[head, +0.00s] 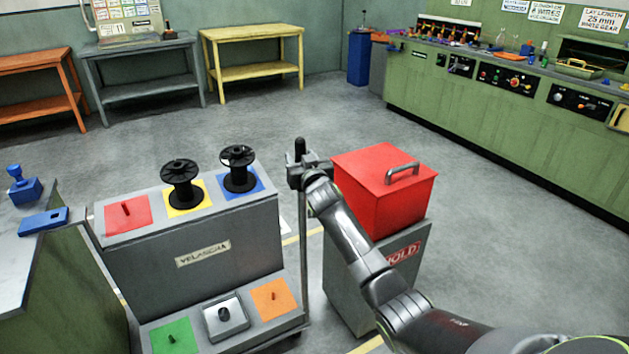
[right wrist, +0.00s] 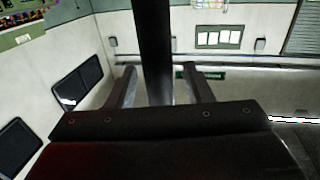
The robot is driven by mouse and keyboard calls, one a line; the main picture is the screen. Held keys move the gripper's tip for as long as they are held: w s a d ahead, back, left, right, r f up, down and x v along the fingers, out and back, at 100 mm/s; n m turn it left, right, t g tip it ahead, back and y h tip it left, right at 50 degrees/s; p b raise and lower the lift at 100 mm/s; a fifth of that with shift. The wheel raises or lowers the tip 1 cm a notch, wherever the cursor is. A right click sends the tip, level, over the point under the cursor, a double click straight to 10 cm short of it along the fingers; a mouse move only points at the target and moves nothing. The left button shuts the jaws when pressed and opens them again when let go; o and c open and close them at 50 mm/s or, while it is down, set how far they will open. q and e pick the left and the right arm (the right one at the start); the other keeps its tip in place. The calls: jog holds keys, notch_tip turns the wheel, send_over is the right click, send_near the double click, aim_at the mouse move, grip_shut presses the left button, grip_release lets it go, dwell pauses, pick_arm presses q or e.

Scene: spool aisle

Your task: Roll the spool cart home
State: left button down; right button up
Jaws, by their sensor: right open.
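The grey spool cart (head: 240,237) stands low at centre left with a name plate on its sloped front. Two black spools (head: 180,184) (head: 239,168) stand on its yellow and blue pads; its red pad (head: 128,215) has a bare peg. A thin upright post with a black top (head: 300,148) rises at the cart's right end. My right gripper (head: 302,174) is at the top of this post. In the right wrist view the dark post (right wrist: 153,50) stands between the two open fingers, with gaps beside it. My left gripper is out of view.
A red lidded box (head: 385,190) on a grey stand is close to the right of the post. A green bench (head: 20,250) with blue items is close at left. Tables (head: 255,70) and a green counter (head: 480,120) line the back and right. Grey floor beyond the cart is clear.

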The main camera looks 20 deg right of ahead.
jog(key=s+a, duration=0.2)
jog(key=s, duration=1.4)
jog(key=shift+p, duration=0.35)
jog(key=s+d+f+g+p, duration=0.1)
jog(key=s+f+g, duration=0.15)
jog(key=f, duration=0.95)
jog(key=s+d+f+g+p, duration=0.2)
jog(key=f+g, duration=0.1)
jog(key=f, duration=0.8)
jog(key=s+f+g+p, duration=0.1)
jog(key=s+f+g, duration=0.3)
jog(key=s+f, duration=0.95)
jog(key=s+f+g+p, duration=0.1)
jog(key=s+f, duration=0.5)
jog(key=s, duration=0.6)
jog(key=s+f+g+p, duration=0.1)
jog(key=s+f+g, duration=0.2)
jog(key=s, duration=0.9)
jog(key=s+a+f+g+y+p, duration=0.1)
jog(key=s+f+g, duration=0.2)
jog(key=s+f, duration=0.6)
jog(key=s, duration=0.4)
jog(key=shift+f+n, duration=0.3)
jog(key=shift+n, duration=0.1)
